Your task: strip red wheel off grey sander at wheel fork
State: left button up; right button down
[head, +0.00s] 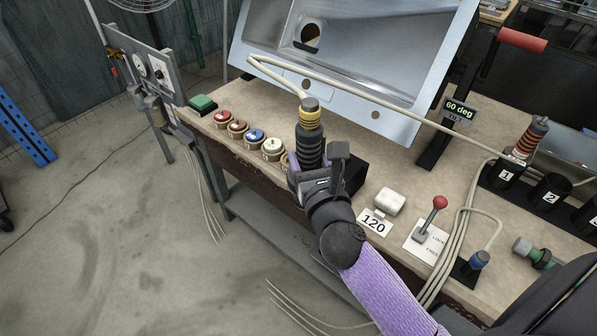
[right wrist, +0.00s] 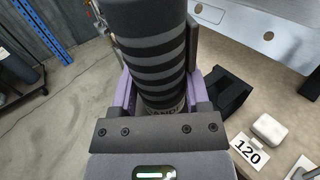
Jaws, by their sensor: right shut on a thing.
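My right gripper (head: 306,172) is shut on an upright grey-and-black banded tool (head: 309,142), which has a yellow collar and a pale hose at its top. In the right wrist view, the tool (right wrist: 150,55) stands between the purple fingers, and part of the lettering "SAND" shows at its lower end. The tool's bottom end is hidden by the gripper, so I cannot see a wheel on it. A red-topped disc (head: 222,117) sits at the left of a row along the bench's front edge. I cannot clearly make out a wheel fork. My left gripper is not in view.
Blue (head: 256,136) and white (head: 272,146) discs stand in the same row. A black block (head: 354,172) is right of the gripper. The tilted steel sink (head: 400,60) is behind. A red-knobbed lever (head: 438,203) and holder 1 (head: 506,176) are to the right.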

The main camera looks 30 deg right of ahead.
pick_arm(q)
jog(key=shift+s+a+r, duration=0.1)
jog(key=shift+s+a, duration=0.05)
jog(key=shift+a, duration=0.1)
pick_arm(e)
jog(key=w+d+f+m+h, duration=0.1)
jog(key=w+d+f+h, duration=0.1)
jog(key=w, duration=0.4)
jog(key=d+f, duration=0.1)
jog(key=d, duration=0.1)
jog(key=shift+w+d+f+g, duration=0.25)
jog(key=shift+d+f+g, duration=0.05)
jog(key=shift+d, duration=0.1)
jog(key=shift+m, duration=0.3)
pick_arm(q)
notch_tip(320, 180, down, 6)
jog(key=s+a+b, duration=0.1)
jog(key=b, duration=0.5)
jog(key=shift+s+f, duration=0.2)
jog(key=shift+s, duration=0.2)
pick_arm(e)
jog(key=w+d+f, duration=0.2)
jog(key=d+f, duration=0.3)
jog(key=f, duration=0.2)
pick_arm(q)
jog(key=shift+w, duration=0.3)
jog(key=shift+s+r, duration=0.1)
